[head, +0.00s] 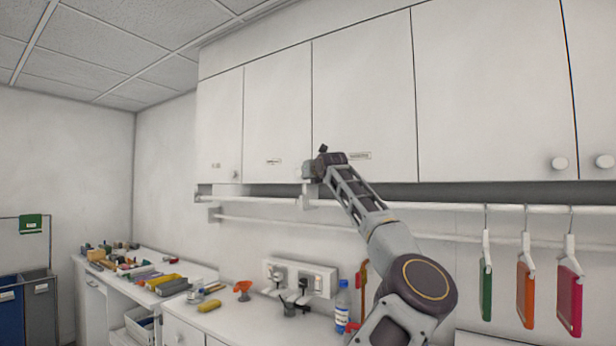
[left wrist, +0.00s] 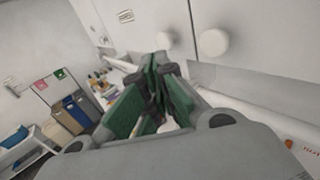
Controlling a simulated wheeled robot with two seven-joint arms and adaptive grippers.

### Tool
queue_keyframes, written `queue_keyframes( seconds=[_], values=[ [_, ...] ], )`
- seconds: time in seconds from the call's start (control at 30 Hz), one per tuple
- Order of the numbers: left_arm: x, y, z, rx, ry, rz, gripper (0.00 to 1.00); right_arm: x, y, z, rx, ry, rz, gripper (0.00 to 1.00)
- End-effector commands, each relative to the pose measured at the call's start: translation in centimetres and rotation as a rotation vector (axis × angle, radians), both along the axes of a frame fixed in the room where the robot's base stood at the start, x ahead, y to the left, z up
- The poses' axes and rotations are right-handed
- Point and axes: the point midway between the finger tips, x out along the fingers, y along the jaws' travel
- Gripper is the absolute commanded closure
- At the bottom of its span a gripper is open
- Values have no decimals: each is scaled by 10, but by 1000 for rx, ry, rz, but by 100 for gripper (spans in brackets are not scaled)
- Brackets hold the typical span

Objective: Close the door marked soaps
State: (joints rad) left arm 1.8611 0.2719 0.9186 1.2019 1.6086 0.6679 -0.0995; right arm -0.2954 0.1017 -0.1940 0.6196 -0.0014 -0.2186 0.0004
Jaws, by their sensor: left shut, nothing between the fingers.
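A row of white wall cabinet doors runs across the head view, and all look flush, with no open gap that I can see. Small labels sit on the left door (head: 215,166), the second door (head: 273,161) and the third door (head: 359,156); their text is too small to read, so I cannot tell which says soaps. My left gripper (head: 318,160) is shut and empty in front of the lower edge of the third door, beside a round white knob (head: 298,175). In the left wrist view its green-padded fingers (left wrist: 157,85) lie below two knobs (left wrist: 213,43). Contact is unclear.
A rail (head: 450,206) runs under the cabinets, with green, orange and pink boards (head: 569,295) hanging at right. Bins (head: 38,300) stand far left.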

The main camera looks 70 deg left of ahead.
Motion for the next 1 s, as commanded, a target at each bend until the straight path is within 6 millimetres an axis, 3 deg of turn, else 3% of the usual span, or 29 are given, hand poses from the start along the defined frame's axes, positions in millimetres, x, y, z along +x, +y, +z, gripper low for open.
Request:
queue_keyframes(
  seconds=[0.43,0.6,0.8,1.0],
  values=[
    [-37,-26,0,1,-4,0,100,10,-5,-23,-6,-12,1,16],
    [-52,-36,1,0,-4,0,100,16,-16,-29,-18,-19,4,16],
    [-62,-43,2,1,-1,0,100,22,-34,-32,-36,-27,6,16],
    [-65,-45,3,1,-1,1,100,21,-34,-33,-36,-26,5,16]
  ],
)
